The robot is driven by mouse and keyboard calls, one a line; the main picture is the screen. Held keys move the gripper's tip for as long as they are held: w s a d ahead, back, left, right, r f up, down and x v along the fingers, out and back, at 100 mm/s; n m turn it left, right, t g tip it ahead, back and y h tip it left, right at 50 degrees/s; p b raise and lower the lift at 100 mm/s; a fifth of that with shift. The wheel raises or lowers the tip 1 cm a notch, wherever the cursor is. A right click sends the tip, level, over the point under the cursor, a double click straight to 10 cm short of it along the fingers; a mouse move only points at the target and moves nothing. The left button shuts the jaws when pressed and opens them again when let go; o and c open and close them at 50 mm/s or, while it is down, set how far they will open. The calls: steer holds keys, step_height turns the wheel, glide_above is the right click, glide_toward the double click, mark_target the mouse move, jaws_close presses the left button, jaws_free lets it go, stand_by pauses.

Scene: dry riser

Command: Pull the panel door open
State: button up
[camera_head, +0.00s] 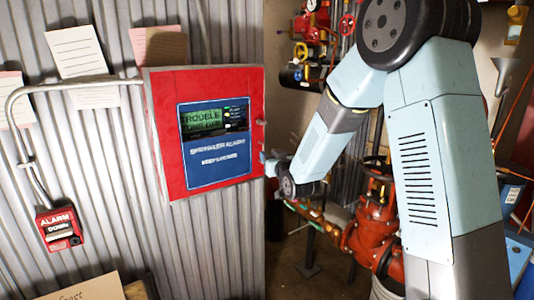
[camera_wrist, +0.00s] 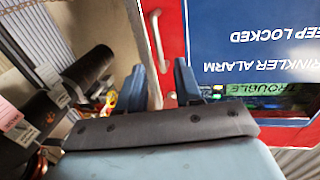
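The red panel door (camera_head: 225,185) with a blue "SPRINKLER ALARM KEEP LOCKED" plate (camera_head: 219,165) is on the corrugated wall in the head view. It looks shut. In the wrist view, the red door (camera_wrist: 205,15) appears upside down, with a curved metal handle (camera_wrist: 157,42) near its edge. My gripper (camera_wrist: 160,72) is open, its two dark fingers apart, and the handle lies ahead of the gap between them. No contact with the handle shows. In the head view my gripper (camera_head: 268,165) is at the door's lower right edge, partly hidden by my wrist.
A red alarm box (camera_head: 60,228) and a conduit (camera_head: 30,170) are on the wall at left. Red valves and pipes (camera_head: 372,225) stand behind my arm at right. Paper sheets (camera_head: 75,50) hang above. A dark cylinder (camera_wrist: 85,70) is at left in the wrist view.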

steer(key=x, duration=0.4)
steer(key=shift+w, duration=0.15)
steer(key=shift+c, duration=0.5)
jaws_close()
stand_by(0.8)
